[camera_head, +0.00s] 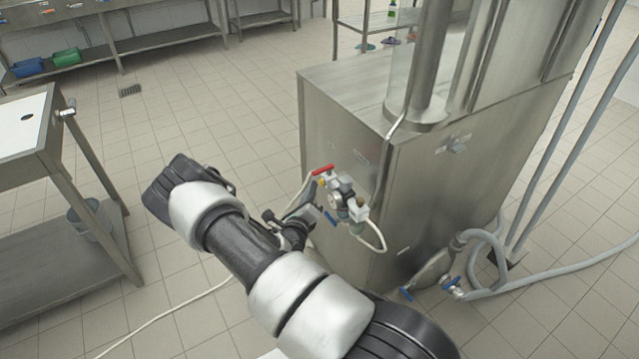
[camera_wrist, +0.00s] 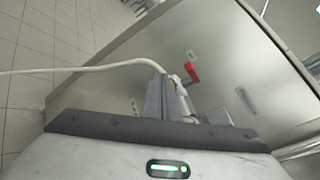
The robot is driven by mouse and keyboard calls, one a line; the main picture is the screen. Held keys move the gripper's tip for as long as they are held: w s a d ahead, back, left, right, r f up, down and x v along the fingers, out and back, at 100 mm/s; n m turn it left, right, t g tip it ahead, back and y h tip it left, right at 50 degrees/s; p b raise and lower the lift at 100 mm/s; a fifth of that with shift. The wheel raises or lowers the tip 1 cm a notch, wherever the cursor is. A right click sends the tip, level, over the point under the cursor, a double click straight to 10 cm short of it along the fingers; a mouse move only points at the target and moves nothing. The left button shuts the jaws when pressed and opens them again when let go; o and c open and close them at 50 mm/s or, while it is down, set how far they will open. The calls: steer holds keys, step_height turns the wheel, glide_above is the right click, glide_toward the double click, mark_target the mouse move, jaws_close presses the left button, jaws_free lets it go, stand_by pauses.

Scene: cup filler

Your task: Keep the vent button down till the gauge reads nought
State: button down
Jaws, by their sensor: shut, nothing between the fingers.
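The steel filler cabinet (camera_head: 365,240) carries a small air unit on its side, with a round gauge (camera_head: 341,191). The gauge is too small to read. A red lever (camera_head: 323,169) sits above it; the lever also shows in the wrist view (camera_wrist: 192,73). A blue lever (camera_head: 331,217) is below. My gripper (camera_head: 313,197) is at the left of this unit, close to it, with its fingers together and empty. In the wrist view its grey fingers (camera_wrist: 155,97) partly cover the unit. I cannot pick out the vent button, nor tell whether the fingers touch it.
A white hose (camera_wrist: 80,70) runs from the unit, and a pale line lies across the tiled floor. Grey hoses (camera_head: 485,240) and a blue-handled valve (camera_head: 451,287) are low at the cabinet's right. A steel table (camera_head: 50,165) stands left.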

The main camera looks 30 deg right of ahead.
steer(key=shift+d, duration=0.6)
stand_by(2.7)
steer(key=shift+a, duration=0.15)
stand_by(1.1)
steer(key=shift+a, duration=0.8)
steer(key=shift+s+a, duration=0.1)
steer(key=shift+a, duration=2.5)
steer(key=shift+r, duration=0.1)
